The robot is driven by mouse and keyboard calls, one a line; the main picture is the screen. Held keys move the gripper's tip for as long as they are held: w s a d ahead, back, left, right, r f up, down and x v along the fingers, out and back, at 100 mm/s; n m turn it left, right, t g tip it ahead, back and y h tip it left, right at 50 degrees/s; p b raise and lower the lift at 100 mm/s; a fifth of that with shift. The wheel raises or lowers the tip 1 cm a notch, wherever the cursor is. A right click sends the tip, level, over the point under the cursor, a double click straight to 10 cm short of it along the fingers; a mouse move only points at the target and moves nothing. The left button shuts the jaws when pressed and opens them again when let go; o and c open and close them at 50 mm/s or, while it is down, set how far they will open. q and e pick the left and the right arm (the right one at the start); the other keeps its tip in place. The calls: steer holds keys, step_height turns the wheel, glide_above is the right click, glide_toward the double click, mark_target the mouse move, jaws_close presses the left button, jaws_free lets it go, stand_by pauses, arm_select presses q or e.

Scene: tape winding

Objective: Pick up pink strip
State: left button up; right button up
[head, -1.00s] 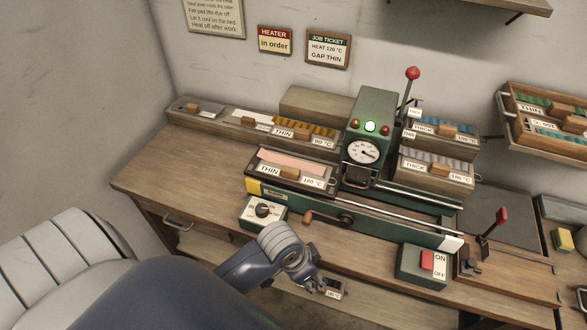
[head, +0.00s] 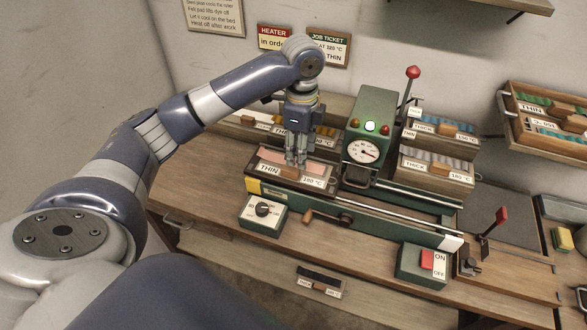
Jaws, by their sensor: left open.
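The pink strip (head: 272,157) lies in a wooden tray (head: 328,188) labelled "THIN" and "180 °C", left of the green machine. My left gripper (head: 297,163) is open and points down over the middle of the strip. Its fingers hide part of the strip, and I cannot tell whether they touch it. My right gripper is not in view.
The green machine (head: 375,118) with its dial stands just right of the tray. Other strip trays (head: 436,176) stand right of it. A dial box (head: 262,213) and crank (head: 328,217) are in front. The bench's left end is clear.

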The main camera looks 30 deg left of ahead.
arm_select(q)
step_height(320, 180, up, 2)
steer(key=a, duration=0.2)
steer(key=p, duration=0.1)
glide_above(292, 169)
steer(key=f, duration=0.5)
steer(key=shift+w+d, duration=0.15)
steer(key=shift+w, duration=0.15)
steer(key=f, duration=0.1)
steer(key=f+p, duration=0.1)
steer(key=f, duration=0.1)
steer(key=f+p, duration=0.1)
steer(key=f, duration=0.1)
steer(key=shift+s+a, duration=0.25)
steer(key=shift+s, duration=0.15)
steer(key=shift+f, duration=0.2)
jaws_close()
